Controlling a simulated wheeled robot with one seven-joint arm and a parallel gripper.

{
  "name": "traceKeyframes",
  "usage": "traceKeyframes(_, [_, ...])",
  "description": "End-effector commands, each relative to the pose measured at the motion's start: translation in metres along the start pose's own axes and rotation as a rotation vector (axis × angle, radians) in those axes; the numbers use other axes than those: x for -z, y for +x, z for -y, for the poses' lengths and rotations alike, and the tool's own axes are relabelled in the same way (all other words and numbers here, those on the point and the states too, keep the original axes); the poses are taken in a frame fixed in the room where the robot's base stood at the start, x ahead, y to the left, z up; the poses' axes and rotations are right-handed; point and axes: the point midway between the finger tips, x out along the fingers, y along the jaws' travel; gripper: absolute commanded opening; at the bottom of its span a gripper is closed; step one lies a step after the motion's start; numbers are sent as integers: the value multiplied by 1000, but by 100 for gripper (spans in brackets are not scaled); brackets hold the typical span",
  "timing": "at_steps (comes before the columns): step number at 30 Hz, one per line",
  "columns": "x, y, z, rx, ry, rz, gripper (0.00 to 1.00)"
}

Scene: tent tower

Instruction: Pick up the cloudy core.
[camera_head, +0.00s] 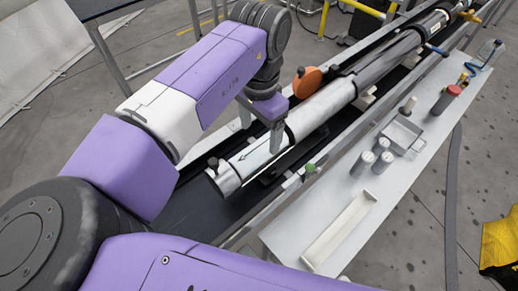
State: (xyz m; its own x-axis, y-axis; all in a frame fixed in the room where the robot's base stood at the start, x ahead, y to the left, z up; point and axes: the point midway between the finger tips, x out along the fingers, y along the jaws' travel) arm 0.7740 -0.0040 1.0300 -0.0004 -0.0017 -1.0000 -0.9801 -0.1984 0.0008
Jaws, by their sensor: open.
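A long pale tube (325,104) lies along a dark trough. Its near end has a greyish, whitish section (262,152) with a dark arrow mark, ending in a metal collar (224,178). This section may be the cloudy core, but I cannot tell for sure. My gripper (261,140) hangs over this near section, fingers pointing down and apart, one on the far side and one in front of it. I cannot tell whether either finger touches it.
A grey bench (415,170) runs along the right, with several short grey cylinders (362,162), a metal tray (403,135), a red-topped can (446,98) and a long white tray (340,228). An orange disc (306,82) stands beside the tube. Rails border the trough.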

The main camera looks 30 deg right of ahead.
Motion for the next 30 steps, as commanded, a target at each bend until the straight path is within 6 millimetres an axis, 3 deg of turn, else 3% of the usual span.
traceKeyframes(18, [-5, 69, -3, -1, 2, 3, 79])
traceKeyframes(27, [-5, 75, -2, 1, 3, 2, 79])
traceKeyframes(30, [-5, 75, -2, 1, 3, 1, 61])
